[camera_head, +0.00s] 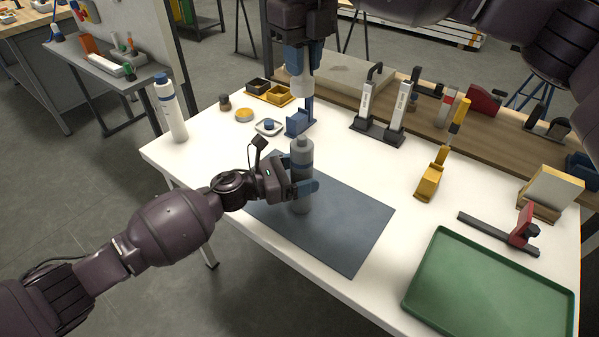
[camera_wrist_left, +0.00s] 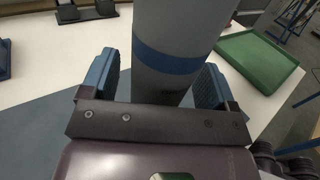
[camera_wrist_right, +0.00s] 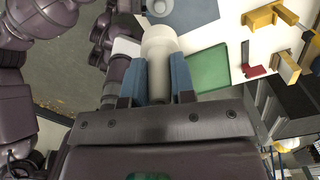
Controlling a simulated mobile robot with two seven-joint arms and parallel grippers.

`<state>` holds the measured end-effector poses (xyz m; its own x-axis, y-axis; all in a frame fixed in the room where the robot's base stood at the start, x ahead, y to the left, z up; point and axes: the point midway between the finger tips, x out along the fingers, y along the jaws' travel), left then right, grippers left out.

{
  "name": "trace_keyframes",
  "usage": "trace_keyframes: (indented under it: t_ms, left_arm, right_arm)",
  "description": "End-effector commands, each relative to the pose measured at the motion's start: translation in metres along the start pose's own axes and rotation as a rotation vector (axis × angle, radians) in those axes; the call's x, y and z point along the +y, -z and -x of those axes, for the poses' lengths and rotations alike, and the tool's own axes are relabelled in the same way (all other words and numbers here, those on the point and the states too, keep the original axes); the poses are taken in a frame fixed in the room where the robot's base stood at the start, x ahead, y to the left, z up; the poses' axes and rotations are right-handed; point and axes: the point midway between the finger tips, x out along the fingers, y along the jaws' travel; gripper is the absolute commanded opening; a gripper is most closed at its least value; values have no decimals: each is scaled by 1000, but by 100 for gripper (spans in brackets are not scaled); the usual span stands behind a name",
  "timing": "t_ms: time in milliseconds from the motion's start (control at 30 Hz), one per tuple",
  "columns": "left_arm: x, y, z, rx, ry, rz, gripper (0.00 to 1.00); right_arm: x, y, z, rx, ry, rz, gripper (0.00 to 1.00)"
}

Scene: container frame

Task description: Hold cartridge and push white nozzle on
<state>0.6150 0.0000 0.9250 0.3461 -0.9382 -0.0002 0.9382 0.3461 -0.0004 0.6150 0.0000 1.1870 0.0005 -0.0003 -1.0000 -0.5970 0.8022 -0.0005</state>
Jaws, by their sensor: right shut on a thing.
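The grey cartridge (camera_head: 302,160) with a blue band stands upright on the dark mat (camera_head: 345,228). My left gripper (camera_head: 303,188) is around its body from the side. In the left wrist view the cartridge (camera_wrist_left: 172,75) lies between the blue fingers, with narrow gaps beside it, so the jaws look open. My right gripper (camera_head: 303,62) points down above the cartridge and is shut on the white nozzle (camera_head: 301,87). The nozzle (camera_wrist_right: 160,48) also shows between the fingers in the right wrist view. The nozzle is above the cartridge top, apart from it.
A blue stand (camera_head: 299,122) is close behind the cartridge. A second white bottle (camera_head: 170,108) stands at the table's left edge. A green tray (camera_head: 490,285) and yellow clamp (camera_head: 431,177) are to the right. Upright tools (camera_head: 398,110) stand behind. The mat's right part is clear.

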Motion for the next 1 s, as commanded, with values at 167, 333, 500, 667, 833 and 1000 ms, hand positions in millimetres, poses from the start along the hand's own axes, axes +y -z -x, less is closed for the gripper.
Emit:
trace_keyframes:
  t_ms: [167, 333, 500, 667, 833, 1000]
  left_arm:
    - [0, 0, 0, 0, 0, 0, 54]
    - [0, 0, 0, 0, 0, 0, 28]
    - [0, 0, 0, 0, 0, 0, 14]
    - [0, 0, 0, 0, 0, 0, 14]
    - [0, 0, 0, 0, 0, 0, 14]
    - [0, 0, 0, 0, 0, -1, 14]
  right_arm:
    - [0, 0, 0, 0, 0, 0, 2]
    - [0, 0, 0, 0, 0, 0, 2]
    - [0, 0, 0, 0, 0, 0, 2]
    - [0, 0, -2, 3, -2, -1, 1]
    - [2, 4, -28, 33, -29, 16, 1]
    - [2, 4, -40, 27, -31, 230, 1]
